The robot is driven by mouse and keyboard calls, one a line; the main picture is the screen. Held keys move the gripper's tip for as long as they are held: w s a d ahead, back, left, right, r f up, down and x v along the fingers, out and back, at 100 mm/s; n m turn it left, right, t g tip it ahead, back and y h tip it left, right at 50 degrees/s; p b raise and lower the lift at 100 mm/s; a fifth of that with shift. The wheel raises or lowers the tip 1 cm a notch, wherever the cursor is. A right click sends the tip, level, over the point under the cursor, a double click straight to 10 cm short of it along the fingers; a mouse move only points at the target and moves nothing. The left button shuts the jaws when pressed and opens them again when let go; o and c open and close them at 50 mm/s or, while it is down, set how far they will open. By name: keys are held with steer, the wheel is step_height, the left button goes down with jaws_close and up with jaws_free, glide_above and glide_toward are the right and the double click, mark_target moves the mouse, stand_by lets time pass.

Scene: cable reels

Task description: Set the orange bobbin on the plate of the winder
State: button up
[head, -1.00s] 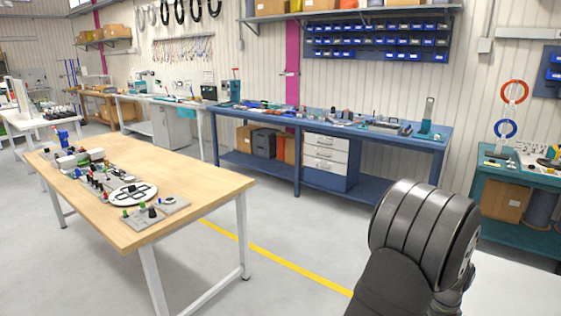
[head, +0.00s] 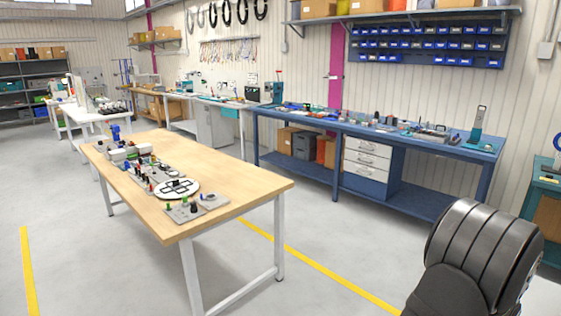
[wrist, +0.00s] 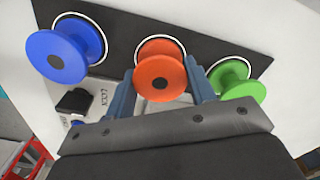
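In the wrist view the orange bobbin (wrist: 160,72) stands over a white ring on a black strip, its round face with a dark hole toward the camera. My gripper (wrist: 161,80) has its two blue fingers apart, one on each side of this bobbin. I see no clear grip on it; whether the fingers touch its rim is hard to tell. In the head view my gripper and the bobbin are out of sight. I cannot make out the winder or its plate for certain in either view.
A blue bobbin (wrist: 57,57) stands left of the orange one and a green bobbin (wrist: 237,90) right, both close to the fingers. A black knob (wrist: 75,101) is near the left finger. A wooden table (head: 235,181) holds small fixtures and a white disc (head: 160,189).

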step_height(320, 180, up, 8)
steer(key=shift+f, duration=0.2)
stand_by(0.6)
